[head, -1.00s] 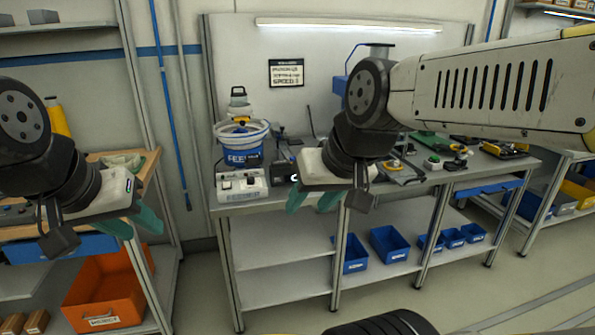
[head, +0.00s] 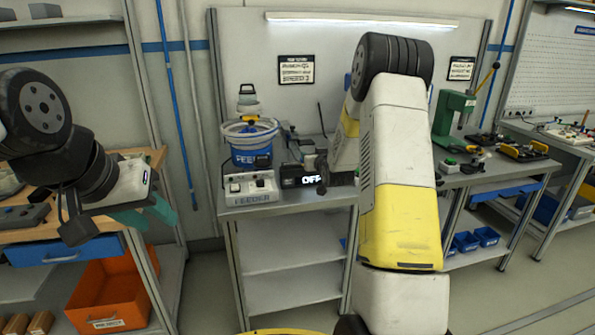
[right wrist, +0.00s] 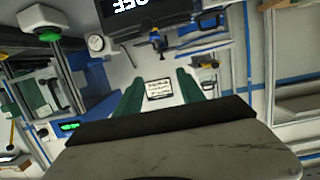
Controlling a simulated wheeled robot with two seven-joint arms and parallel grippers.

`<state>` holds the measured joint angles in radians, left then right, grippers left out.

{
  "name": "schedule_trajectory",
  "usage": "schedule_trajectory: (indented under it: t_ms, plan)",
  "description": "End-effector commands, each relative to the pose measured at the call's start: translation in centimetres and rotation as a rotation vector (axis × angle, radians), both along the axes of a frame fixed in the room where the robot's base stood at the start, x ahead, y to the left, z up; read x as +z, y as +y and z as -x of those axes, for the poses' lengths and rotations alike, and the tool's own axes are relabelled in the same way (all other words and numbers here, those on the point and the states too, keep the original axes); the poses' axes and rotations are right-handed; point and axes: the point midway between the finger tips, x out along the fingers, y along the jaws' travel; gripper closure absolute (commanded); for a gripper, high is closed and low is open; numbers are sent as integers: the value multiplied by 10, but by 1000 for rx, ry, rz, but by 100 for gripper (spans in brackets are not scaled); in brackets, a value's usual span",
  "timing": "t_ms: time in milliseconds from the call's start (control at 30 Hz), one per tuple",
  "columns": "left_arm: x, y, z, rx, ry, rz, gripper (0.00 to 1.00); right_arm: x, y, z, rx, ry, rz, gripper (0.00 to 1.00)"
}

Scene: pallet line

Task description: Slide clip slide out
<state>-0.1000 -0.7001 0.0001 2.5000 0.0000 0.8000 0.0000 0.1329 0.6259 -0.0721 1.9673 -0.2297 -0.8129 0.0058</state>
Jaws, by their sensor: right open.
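I cannot tell for certain which part is the clip slide. On the bench stand a feeder with a blue bucket (head: 250,155), a grey inclined track (head: 298,145) and a dark box whose display reads OFF (head: 311,181). The display also shows upside down at the top of the right wrist view (right wrist: 130,5), with a small dark blue and brass part (right wrist: 157,42) below it. My right gripper (right wrist: 158,95) is open and empty; my right arm hides it in the head view. My left gripper (head: 145,213) is open and empty at the left, away from the feeder.
The white feeder control box (head: 249,189) stands at the bench's front left. A green press (head: 453,118) and small tools stand on the bench's right. An orange bin (head: 110,292) is low at left. Blue bins (head: 466,241) sit on the lower shelf.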

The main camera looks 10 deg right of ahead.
Motion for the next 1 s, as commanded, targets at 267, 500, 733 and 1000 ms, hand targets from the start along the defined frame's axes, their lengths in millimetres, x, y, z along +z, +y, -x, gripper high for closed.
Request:
schedule_trajectory:
  t_ms: [267, 500, 733, 1000]
  plan:
    - [0, 0, 0, 0, 0, 0, 64, -92, -11, -21, 21, -176, 3, 54]
    - [0, 0, 0, 0, 0, 0, 64, -110, -11, -26, 29, -230, 1, 54]
    - [0, 0, 0, 0, 0, 0, 64, -109, -9, -62, 30, -231, 2, 54]
    - [0, 0, 0, 0, 0, 0, 64, -109, -8, -93, 28, -229, 1, 54]
